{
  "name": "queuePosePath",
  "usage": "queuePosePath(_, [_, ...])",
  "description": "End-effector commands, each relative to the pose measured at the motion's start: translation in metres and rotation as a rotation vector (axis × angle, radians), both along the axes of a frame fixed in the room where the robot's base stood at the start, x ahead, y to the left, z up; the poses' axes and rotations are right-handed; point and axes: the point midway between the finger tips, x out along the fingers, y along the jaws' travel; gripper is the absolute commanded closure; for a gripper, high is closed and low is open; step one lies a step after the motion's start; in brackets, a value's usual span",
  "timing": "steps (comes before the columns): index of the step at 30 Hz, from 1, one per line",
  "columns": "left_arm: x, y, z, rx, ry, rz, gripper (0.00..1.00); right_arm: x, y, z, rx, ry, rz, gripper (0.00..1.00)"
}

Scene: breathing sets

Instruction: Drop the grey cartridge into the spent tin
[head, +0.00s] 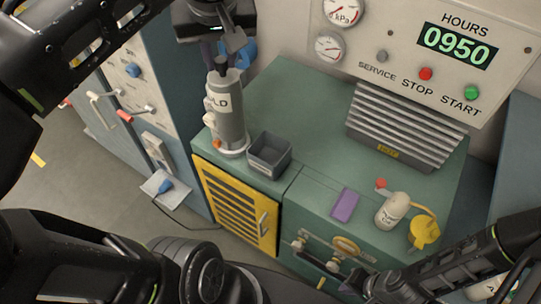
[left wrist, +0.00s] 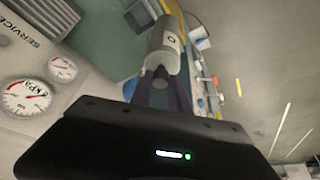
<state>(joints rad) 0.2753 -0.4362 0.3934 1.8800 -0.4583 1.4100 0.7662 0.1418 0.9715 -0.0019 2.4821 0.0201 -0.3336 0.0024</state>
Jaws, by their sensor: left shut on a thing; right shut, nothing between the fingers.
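The left wrist view also shows the cartridge (left wrist: 163,48) beyond the fingers. The spent tin appears to be the open dark grey box (head: 270,168) just right of the cartridge. My right gripper (head: 352,284) is shut and empty, low at the cabinet front.
A louvred grey unit (head: 405,125) stands behind, below the gauge panel (head: 400,60). The middle of the top is clear.

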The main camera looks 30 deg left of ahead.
Motion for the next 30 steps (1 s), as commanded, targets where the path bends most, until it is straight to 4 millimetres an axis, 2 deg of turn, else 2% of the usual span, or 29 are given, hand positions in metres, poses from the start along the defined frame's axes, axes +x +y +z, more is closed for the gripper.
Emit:
queuePosePath(9, [0.003, -0.001, -0.001, 0.000, 0.000, -0.011, 1.00, 0.000, 0.000, -0.001, 0.000, 0.000, 0.000, 1.00])
queuePosePath(14, [0.024, -0.006, -0.014, -0.001, 0.011, -0.097, 1.00, 0.000, 0.000, -0.006, 0.001, -0.001, 0.001, 1.00])
queuePosePath(20, [0.084, -0.027, -0.054, -0.005, 0.034, -0.353, 1.00, 0.001, 0.002, -0.018, 0.004, -0.006, 0.001, 1.00])
queuePosePath(24, [0.136, -0.052, -0.094, -0.007, 0.037, -0.581, 1.00, 0.001, 0.003, -0.028, 0.006, -0.011, 0.001, 1.00])
queuePosePath(30, [0.193, -0.088, -0.148, -0.006, 0.020, -0.853, 1.00, 0.002, 0.004, -0.038, 0.009, -0.017, 0.002, 1.00])
